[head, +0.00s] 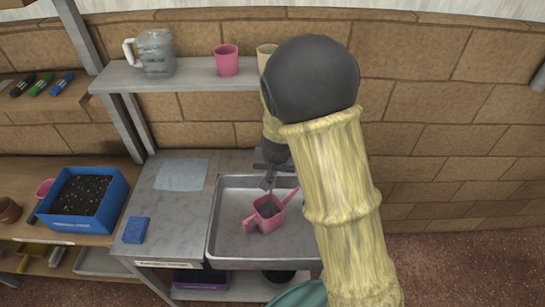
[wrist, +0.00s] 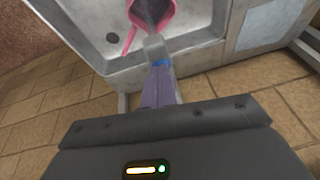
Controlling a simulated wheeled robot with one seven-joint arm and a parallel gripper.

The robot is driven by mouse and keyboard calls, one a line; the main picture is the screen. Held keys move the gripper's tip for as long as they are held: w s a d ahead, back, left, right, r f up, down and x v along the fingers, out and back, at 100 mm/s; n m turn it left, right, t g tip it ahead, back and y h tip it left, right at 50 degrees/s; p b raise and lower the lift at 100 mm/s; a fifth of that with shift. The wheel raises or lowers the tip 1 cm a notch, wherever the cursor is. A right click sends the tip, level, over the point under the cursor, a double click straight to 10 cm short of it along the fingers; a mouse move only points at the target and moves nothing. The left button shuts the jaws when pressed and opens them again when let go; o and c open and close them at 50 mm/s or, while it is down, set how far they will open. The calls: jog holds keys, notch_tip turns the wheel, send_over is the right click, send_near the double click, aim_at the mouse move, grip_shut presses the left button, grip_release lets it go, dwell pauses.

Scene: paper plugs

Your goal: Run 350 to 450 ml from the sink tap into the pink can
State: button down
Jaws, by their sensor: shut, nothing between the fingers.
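The pink can (head: 266,217) stands in the metal sink basin (head: 224,217), its opening up. A grey shape, seemingly the tap (head: 269,181), hangs just above the can, partly hidden by my arm. In the wrist view the can (wrist: 168,14) is at the top edge, cut off, with a greyish inside; I cannot tell the water level. My gripper (wrist: 155,45) is shut and empty, its fingers reaching toward the can's near rim in the picture; I cannot tell whether they touch anything. In the head view my arm hides most of the gripper.
A shelf (head: 190,75) above holds a clear jug (head: 155,53), a pink cup (head: 227,60) and a beige cup (head: 265,55). Left of the sink lie a blue sponge (head: 135,230) and a pale sheet (head: 182,174). A blue soil tray (head: 108,207) stands further left.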

dwell(0.4)
jog(key=r+p, duration=0.2)
jog(key=r, duration=0.1)
jog(key=r+p, duration=0.1)
jog(key=p, duration=0.1)
jog(key=shift+w+d+r, duration=0.25)
jog(key=shift+w, duration=0.1)
jog(key=shift+s+r+b, duration=0.15)
jog(key=shift+s+b, duration=0.15)
jog(key=s+r, duration=0.5)
jog(key=r, duration=0.2)
jog(key=shift+s+d, duration=0.25)
